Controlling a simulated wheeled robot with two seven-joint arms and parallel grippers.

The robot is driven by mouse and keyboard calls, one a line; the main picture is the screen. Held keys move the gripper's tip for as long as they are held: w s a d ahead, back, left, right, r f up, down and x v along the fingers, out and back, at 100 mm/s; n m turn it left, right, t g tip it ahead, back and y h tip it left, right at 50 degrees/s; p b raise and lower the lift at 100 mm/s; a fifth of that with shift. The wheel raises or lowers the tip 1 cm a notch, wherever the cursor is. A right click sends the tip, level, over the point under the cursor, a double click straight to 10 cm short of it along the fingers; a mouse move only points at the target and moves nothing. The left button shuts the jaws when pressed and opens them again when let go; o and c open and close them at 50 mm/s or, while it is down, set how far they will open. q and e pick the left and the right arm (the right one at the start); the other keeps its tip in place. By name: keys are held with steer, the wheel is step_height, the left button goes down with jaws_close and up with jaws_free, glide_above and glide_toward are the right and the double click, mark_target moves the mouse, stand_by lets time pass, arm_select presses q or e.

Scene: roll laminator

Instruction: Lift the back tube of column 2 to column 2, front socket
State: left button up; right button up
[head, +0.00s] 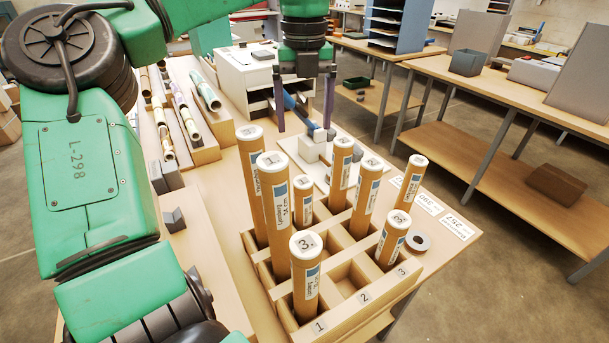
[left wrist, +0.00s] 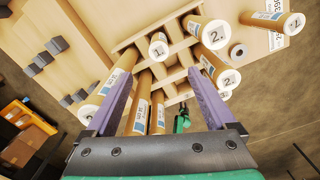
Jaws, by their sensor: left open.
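The wooden rack (head: 340,318) has columns numbered 1, 2 and 3 along its front edge. A short brown tube with a white cap (head: 302,184) stands at the back, apparently in column 2; taller tubes partly hide its foot. The front socket of column 2 (head: 350,285) looks empty, behind the "2" label. My left gripper (head: 303,118) is open and empty, pointing down above the back of the rack, apart from the tubes. In the left wrist view its fingers (left wrist: 162,88) spread on both sides of several tubes, not touching visibly. My right gripper is not in view.
A grey ring (head: 418,242) lies by the rack's right side. A white machine (head: 246,78) and trays of rolls (head: 204,150) stand behind.

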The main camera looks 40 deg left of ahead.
arm_select(q)
steer(key=b, duration=0.3)
glide_above(303, 193)
steer(key=w+a, duration=0.1)
steer(key=w, duration=0.1)
step_height(303, 193, down, 4)
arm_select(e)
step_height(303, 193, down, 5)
arm_select(q)
steer(key=shift+a+f, duration=0.25)
steer(key=shift+f, duration=0.15)
steer(key=f+p, duration=0.1)
steer(key=f, duration=0.3)
steer(key=f+p, duration=0.1)
steer(key=f, duration=0.4)
steer(key=f+p, duration=0.2)
steer(key=f, duration=0.2)
steer(key=shift+s+f, duration=0.2)
steer(key=shift+s, duration=0.05)
steer(key=shift+f, duration=0.15)
jaws_close()
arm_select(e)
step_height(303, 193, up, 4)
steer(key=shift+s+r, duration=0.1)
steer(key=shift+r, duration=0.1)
